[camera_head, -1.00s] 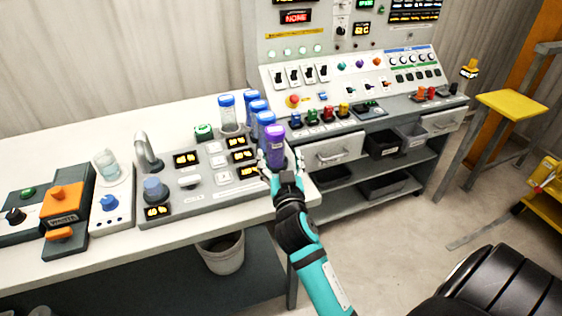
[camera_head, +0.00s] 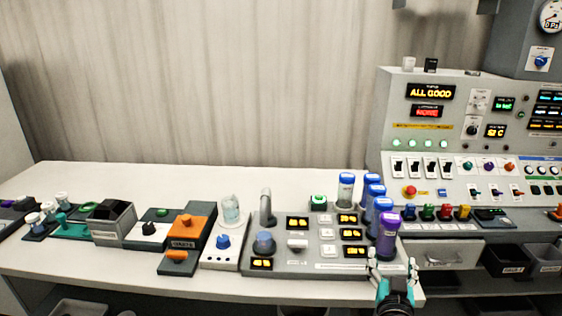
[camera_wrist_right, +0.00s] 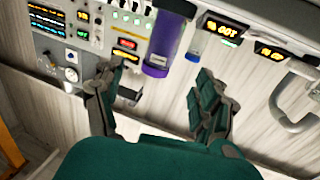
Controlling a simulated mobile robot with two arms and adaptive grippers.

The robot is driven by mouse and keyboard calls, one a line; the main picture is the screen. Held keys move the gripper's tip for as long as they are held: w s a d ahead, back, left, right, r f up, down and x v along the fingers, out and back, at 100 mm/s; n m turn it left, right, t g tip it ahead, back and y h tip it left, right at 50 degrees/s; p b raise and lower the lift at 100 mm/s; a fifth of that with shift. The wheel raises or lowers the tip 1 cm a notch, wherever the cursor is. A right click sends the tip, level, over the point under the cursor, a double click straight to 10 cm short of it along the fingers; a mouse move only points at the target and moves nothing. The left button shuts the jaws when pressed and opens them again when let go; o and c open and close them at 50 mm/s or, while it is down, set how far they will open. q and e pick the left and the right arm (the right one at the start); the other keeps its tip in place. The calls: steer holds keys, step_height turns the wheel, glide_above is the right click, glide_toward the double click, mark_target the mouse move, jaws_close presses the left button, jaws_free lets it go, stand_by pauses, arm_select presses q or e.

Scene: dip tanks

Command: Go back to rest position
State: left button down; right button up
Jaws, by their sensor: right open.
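My right gripper (camera_head: 393,264) is open at the right front edge of the bench (camera_head: 120,263), just in front of a purple-capped tube (camera_head: 388,237). In the right wrist view, its two dark fingers (camera_wrist_right: 155,88) are spread wide with nothing between their tips. The purple-capped tube (camera_wrist_right: 166,45) shows beyond them, seemingly apart from both fingers. It stands upright at the right end of the grey dosing panel (camera_head: 290,266). My left gripper is in no view.
Several blue-capped tubes (camera_head: 346,190) stand close behind the purple one. A curved tap (camera_head: 266,208), a glass beaker (camera_head: 230,210) and an orange-topped device (camera_head: 187,232) stand to the left. A tall control console (camera_head: 395,125) rises at the right. The rear bench strip is clear.

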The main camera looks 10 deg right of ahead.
steer(key=s+a+f+n+g+y, duration=0.4)
steer(key=s+f+g, duration=0.3)
steer(key=s+f, duration=0.6)
steer(key=s+a+f+n+g+y, duration=0.2)
steer(key=s+a+g, duration=0.15)
steer(key=s, duration=0.45)
steer(key=s+a+f+n+g+y, duration=0.1)
steer(key=s+a+f+g+y, duration=0.1)
steer(key=s+a, duration=0.4)
step_height(320, 180, down, 27)
steer(key=s+g, duration=0.1)
steer(key=s, duration=0.2)
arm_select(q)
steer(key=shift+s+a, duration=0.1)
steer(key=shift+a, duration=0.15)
arm_select(e)
steer(key=s+d+f, duration=0.2)
steer(key=s+f, duration=0.5)
steer(key=s, duration=0.1)
steer(key=s+d+f+g, duration=0.1)
steer(key=s+f, duration=0.7)
steer(key=shift+d+f+h, duration=0.3)
steer(key=shift+d, duration=0.1)
steer(key=shift+s+g, duration=0.1)
steer(key=shift+g, duration=0.15)
